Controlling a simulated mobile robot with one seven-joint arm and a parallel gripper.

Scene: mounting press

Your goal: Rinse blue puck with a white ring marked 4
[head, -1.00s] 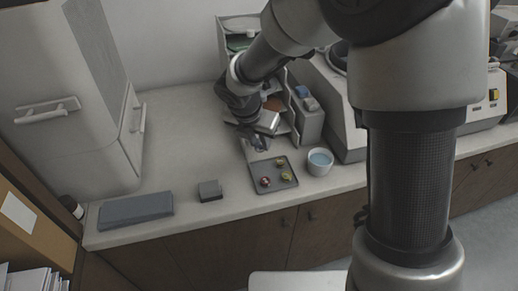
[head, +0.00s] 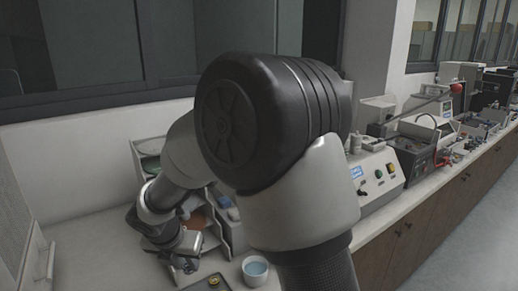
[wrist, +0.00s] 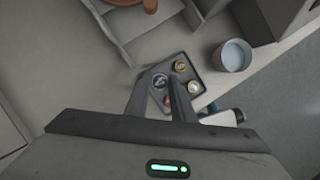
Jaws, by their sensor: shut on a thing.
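My gripper (wrist: 162,102) is shut on a small dark round puck (wrist: 160,80) with a pale ring and pale mark on top. The puck looks dark blue, but its number is too small to read. It is held above the back left part of a grey tray (wrist: 182,57). Whether it touches the tray I cannot tell. A bowl of bluish water (wrist: 233,56) stands right of the tray; it also shows in the head view (head: 255,270). In the head view my gripper (head: 187,264) is low at the bottom edge, partly hidden.
On the tray are two yellowish pucks (wrist: 181,66) (wrist: 194,87) and a red one (wrist: 168,101), partly hidden by a finger. A shelf rack (head: 150,150) stands behind. Machines (head: 378,178) line the bench to the right.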

